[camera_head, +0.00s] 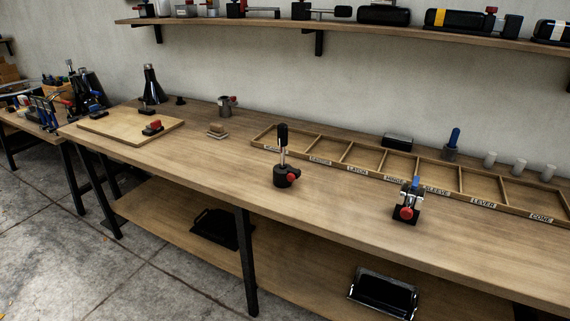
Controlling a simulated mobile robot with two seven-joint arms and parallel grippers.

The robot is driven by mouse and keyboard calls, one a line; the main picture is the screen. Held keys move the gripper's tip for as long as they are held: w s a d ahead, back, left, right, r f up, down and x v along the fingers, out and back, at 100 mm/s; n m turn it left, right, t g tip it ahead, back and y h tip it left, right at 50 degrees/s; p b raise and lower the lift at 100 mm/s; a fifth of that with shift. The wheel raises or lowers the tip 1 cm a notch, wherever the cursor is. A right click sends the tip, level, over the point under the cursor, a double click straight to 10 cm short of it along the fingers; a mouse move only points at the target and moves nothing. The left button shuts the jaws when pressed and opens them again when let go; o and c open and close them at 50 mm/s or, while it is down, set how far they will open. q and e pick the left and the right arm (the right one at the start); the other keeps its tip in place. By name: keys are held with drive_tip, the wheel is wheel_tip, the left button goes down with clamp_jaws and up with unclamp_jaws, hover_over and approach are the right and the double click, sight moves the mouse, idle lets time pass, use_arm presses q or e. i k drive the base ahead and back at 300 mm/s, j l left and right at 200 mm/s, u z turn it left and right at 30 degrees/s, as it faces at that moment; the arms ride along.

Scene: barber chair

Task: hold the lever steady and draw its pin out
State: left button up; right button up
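An upright lever (282,140) with a black grip and a metal shaft stands in a round black base (281,178) on the workbench, near its front middle. A red knob (293,174) shows on the right side of this base; I cannot tell whether it is the pin's head. Farther right a small black fixture (402,212) has a blue upright part (415,184) and a red knob (406,214) facing the front. I cannot tell which of the two carries the task's pin. Neither of my grippers is in view.
A labelled wooden compartment tray (375,179) lies behind both fixtures and looks empty. A wooden board (125,128) with small parts lies at the left. White cylinders (519,167) and a blue-handled piece (453,141) stand behind the tray. The bench (345,213) is clear between the fixtures.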

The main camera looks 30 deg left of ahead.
sight(290, 177)
drive_tip(key=z, duration=0.35)
drive_tip(key=j+z, duration=0.35)
drive_tip(key=z, duration=0.15)
drive_tip(key=j+z, duration=0.3)
drive_tip(key=z, duration=0.2)
drive_tip(key=k+j+z, duration=0.25)
drive_tip(key=j, duration=0.15)
drive_tip(key=k+j+z, duration=0.25)
drive_tip(key=j, duration=0.15)
drive_tip(key=k+j+z, duration=0.1)
drive_tip(key=j, duration=0.3)
drive_tip(key=k+j, duration=0.3)
drive_tip(key=j+z, duration=0.05)
drive_tip(key=j, duration=0.05)
